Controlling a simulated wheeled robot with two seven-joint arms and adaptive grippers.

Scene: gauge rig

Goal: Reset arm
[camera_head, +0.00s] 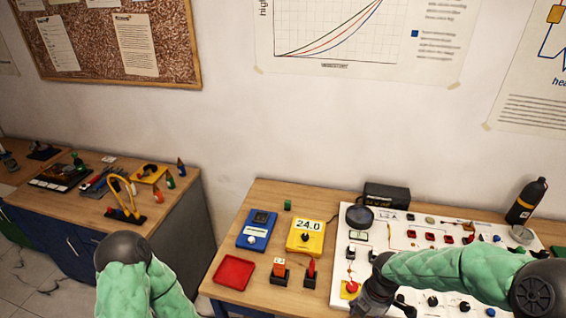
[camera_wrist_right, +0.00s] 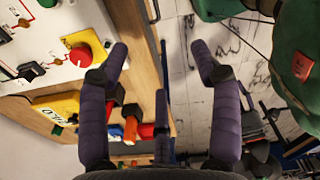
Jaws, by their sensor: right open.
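My right arm (camera_head: 440,272) reaches in from the right in the head view, over the lower part of the white panel. My right gripper (camera_head: 366,300) is low in that view, beside the red knob (camera_head: 352,287) on its yellow plate. In the right wrist view, the gripper (camera_wrist_right: 160,60) has its purple fingers spread with nothing between them.
The white panel (camera_head: 400,232) carries several switches. Left of it on the table are a yellow meter (camera_head: 306,237) reading 24.0, a blue meter (camera_head: 257,229), a red tray (camera_head: 233,272) and two small switches. A black bottle (camera_head: 526,200) stands at the back right.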

